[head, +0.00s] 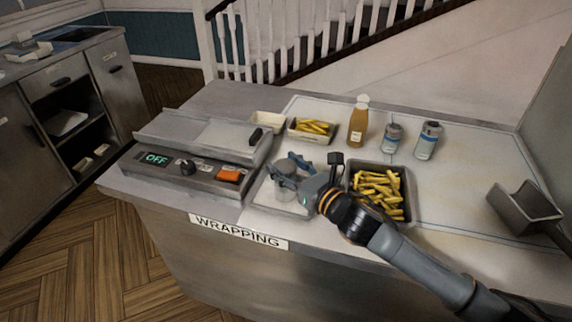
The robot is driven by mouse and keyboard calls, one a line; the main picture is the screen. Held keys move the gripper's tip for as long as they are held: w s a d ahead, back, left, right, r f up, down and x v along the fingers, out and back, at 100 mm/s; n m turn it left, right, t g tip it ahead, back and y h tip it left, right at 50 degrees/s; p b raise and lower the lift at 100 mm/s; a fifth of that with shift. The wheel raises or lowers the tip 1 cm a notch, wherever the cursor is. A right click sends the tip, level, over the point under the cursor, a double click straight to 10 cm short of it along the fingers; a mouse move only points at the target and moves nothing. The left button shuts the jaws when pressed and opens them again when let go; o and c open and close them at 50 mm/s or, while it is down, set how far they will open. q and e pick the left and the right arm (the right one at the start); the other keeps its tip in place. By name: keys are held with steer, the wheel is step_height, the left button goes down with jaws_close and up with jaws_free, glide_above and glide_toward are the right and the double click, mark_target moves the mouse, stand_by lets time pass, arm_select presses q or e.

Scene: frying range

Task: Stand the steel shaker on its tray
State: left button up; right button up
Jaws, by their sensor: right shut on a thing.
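The steel shaker (287,200) is a grey cylinder at the front middle of the counter. It looks upright, on or just above a pale tray (262,195); I cannot tell whether its base touches. My right gripper (288,175) is shut on the shaker near its upper part, and its fingers hide some of it. My right arm comes in from the lower right. My left gripper is not in view.
A dark tray of fries (407,213) stands close right of my gripper. A smaller fries tray (311,138), a sauce bottle (357,122) and two grey canisters (391,138) stand behind. The wrapping machine (190,160) is left. A metal scoop (526,207) lies right.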

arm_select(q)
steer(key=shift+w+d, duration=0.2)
arm_select(e)
steer(key=shift+f, duration=0.15)
steer(key=o, duration=1.1)
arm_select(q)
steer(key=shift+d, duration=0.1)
arm_select(e)
steer(key=shift+o, duration=0.2)
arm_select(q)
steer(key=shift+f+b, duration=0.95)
arm_select(e)
steer(key=v, duration=1.2)
steer(key=shift+r, duration=0.2)
